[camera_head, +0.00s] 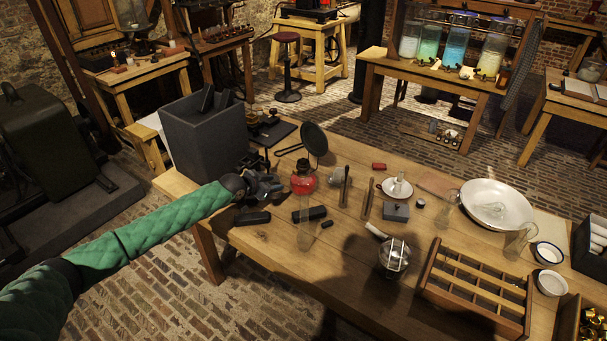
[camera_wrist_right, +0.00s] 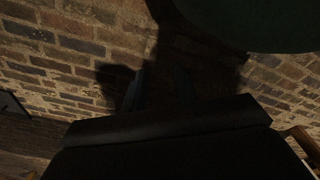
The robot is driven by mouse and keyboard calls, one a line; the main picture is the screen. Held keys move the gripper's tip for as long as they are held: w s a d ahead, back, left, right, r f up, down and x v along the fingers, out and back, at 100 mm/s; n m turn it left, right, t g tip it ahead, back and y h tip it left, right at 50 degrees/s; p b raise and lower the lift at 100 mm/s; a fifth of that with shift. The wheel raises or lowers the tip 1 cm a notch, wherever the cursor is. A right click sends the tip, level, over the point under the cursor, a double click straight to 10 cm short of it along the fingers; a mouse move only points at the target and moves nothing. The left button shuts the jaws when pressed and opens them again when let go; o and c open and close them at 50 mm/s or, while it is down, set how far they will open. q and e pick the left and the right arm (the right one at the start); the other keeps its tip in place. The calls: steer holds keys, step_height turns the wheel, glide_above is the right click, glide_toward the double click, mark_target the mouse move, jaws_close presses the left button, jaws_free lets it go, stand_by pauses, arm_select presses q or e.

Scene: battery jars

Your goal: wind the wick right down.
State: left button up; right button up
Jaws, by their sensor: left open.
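A red oil lamp (camera_head: 303,181) stands upright near the left part of the wooden table (camera_head: 262,237), with a dark round disc (camera_head: 314,139) just behind and above it. The wick and its winding knob are too small to make out.
A tall grey box (camera_head: 205,138) stands behind my left gripper. Dark blocks (camera_head: 310,214) lie in front of it. Upright tools (camera_head: 345,186), a caged lamp (camera_head: 394,257), a slotted wooden rack (camera_head: 475,285) and a white dish (camera_head: 497,204) occupy the table's middle and right.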

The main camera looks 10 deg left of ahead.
mark_target(294, 172)
arm_select(q)
steer(key=shift+m+t+h, duration=0.3)
steer(key=shift+t, duration=0.4)
steer(key=w+d+p, duration=0.1)
steer(key=w, duration=0.1)
steer(key=w+d+p, duration=0.1)
steer(key=w, duration=0.1)
steer(key=w+d, duration=0.2)
steer(key=shift+w+p, duration=0.35)
steer(key=shift+p, duration=0.05)
steer(key=shift+w+d+f, duration=0.25)
steer(key=shift+w+f, duration=0.15)
steer(key=shift+w, duration=0.15)
arm_select(e)
steer(key=s+d+f, duration=0.1)
steer(key=s+f, duration=0.2)
steer(key=s, duration=0.5)
steer(key=shift+d+t, duration=0.35)
steer(key=shift+t, duration=0.05)
